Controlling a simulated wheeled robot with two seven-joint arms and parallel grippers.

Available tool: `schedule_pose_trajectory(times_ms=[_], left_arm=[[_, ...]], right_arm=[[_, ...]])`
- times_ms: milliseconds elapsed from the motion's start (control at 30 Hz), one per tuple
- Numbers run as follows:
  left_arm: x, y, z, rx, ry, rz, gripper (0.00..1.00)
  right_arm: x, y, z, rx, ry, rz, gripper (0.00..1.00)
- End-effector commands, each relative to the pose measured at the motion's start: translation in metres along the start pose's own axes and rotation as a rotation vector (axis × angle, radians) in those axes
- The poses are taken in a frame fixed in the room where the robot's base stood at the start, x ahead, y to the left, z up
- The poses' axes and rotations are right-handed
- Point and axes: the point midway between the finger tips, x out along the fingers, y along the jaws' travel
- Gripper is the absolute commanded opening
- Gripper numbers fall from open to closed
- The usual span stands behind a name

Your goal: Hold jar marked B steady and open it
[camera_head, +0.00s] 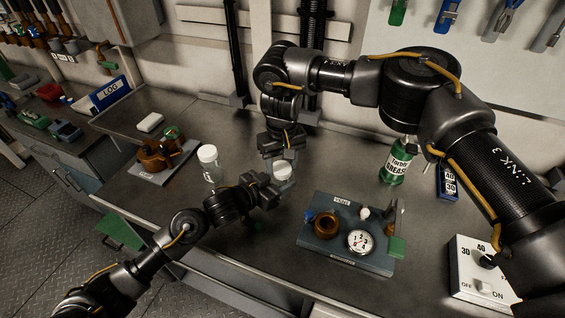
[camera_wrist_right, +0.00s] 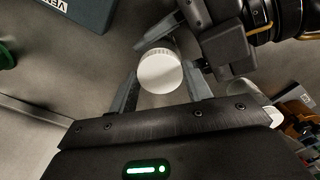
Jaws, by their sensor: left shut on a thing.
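A jar with a white ribbed lid (camera_head: 283,172) stands on the bench, mostly hidden by my grippers; its lid (camera_wrist_right: 160,72) also shows in the right wrist view. No letter is readable on it. My left gripper (camera_head: 272,187) is shut on this jar below the lid, coming from the front left. My right gripper (camera_head: 283,158) points down over the lid. In the right wrist view its two fingers are open, one on each side of the lid, with small gaps. A second clear jar with a white lid (camera_head: 209,164) stands to the left, its mark unreadable.
A panel box with a dial gauge and brass ring (camera_head: 345,262) lies to the right. A green grease bottle (camera_head: 395,165) stands behind it. A white switch box (camera_head: 478,270) is at the front right. A brass fitting on a plate (camera_head: 158,153) lies far left.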

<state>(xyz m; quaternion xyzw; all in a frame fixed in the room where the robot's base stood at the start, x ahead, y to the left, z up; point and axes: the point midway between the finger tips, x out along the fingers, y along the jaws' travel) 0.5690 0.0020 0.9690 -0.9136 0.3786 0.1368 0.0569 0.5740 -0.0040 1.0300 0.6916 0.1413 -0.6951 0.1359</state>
Motion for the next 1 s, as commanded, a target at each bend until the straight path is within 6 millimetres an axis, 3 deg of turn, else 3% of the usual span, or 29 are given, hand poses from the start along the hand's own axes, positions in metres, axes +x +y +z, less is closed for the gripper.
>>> schedule_pose_trajectory(times_ms=[133,267,1000], left_arm=[[0.0001,0.0011,0.0076,0.000,-0.016,0.002,0.00],[0.0001,0.0011,0.0077,0.000,-0.016,0.001,0.00],[-0.0002,0.0017,0.0075,0.002,-0.016,0.003,0.00]], right_arm=[[0.0004,0.0026,-0.0004,-0.030,0.000,0.004,0.21],[0.0003,0.0026,-0.0008,-0.231,-0.001,0.005,0.21],[-0.0022,-0.0033,-0.0023,-2.163,-0.006,0.013,0.21]])
